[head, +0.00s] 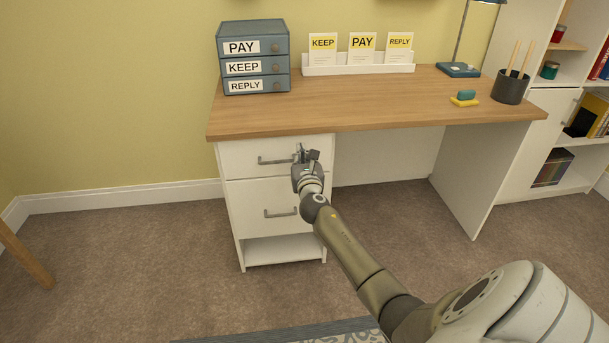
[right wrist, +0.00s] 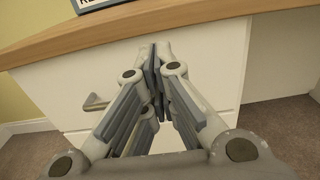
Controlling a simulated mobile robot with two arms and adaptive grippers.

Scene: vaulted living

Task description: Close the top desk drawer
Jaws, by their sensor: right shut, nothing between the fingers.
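The desk's white top drawer (head: 243,157) sits under the wooden top at the left. Its front looks about level with the drawer below; I cannot tell whether a small gap remains. Its grey bar handle (head: 270,161) also shows in the right wrist view (right wrist: 94,102). My right gripper (head: 304,154) is shut and empty at the right part of the drawer front, by the handle's right end. In the right wrist view its fingertips (right wrist: 155,60) point at the white front, at or very near it; contact is unclear. My left gripper is out of view.
A lower drawer (head: 252,205) with its own handle and an open shelf are below. The wooden desk top (head: 350,110) overhangs just above my right gripper. It holds a blue letter-drawer box (head: 221,60), a card rack (head: 345,70) and a pencil cup (head: 508,89).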

